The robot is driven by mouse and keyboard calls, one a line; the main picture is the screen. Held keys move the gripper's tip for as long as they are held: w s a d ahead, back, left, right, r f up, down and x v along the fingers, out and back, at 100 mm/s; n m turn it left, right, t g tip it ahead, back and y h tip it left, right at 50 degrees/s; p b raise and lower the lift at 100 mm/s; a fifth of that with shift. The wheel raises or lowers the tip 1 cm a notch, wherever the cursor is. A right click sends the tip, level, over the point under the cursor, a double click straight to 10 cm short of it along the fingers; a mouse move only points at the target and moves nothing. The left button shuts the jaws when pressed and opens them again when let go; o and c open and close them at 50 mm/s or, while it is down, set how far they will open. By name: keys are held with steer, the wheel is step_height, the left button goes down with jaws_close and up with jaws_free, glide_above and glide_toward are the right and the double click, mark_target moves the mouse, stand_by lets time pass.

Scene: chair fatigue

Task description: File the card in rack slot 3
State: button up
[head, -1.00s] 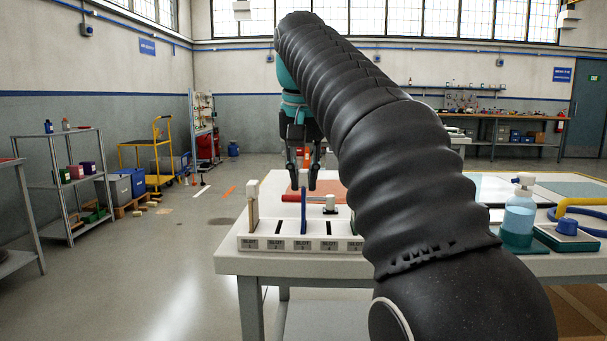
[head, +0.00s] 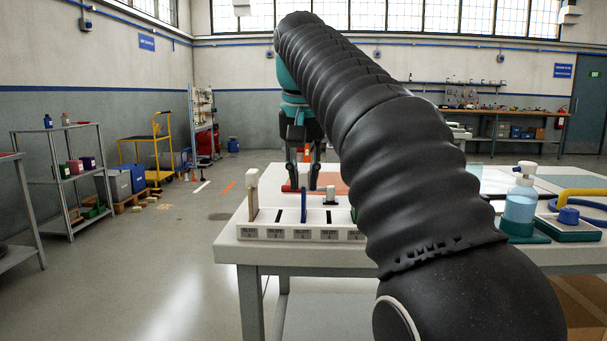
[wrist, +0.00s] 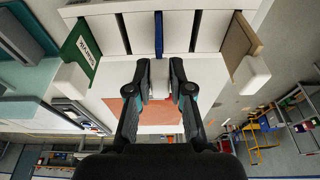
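The white rack (head: 292,233) stands at the table's near left edge, with labelled slots along its front. A blue card (head: 304,207) stands upright in its middle slot, slot 3. It also shows in the wrist view (wrist: 158,35). My gripper (head: 303,187) is over the rack side of the table, empty of any clear hold. In the wrist view my gripper (wrist: 160,63) has its fingers apart, either side of a white block (wrist: 159,85) that looks like the blue card's tab. Whether a finger touches it is hard to tell.
A beige card (head: 253,200) stands in slot 1 and a green card (wrist: 82,50) at the other end of the rack. The slots on either side of the blue card look empty. A dispenser bottle (head: 520,208) stands at the right.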

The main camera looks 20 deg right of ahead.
steer(key=o, duration=0.3)
steer(key=shift+r, duration=0.1)
steer(key=p+v, duration=0.1)
steer(key=v, duration=0.1)
steer(key=w+p+v, duration=0.1)
steer(key=p, duration=0.1)
steer(key=shift+s+d+r, duration=0.1)
steer(key=shift+r, duration=0.4)
steer(key=shift+f+b, duration=0.2)
steer(key=shift+b, duration=0.5)
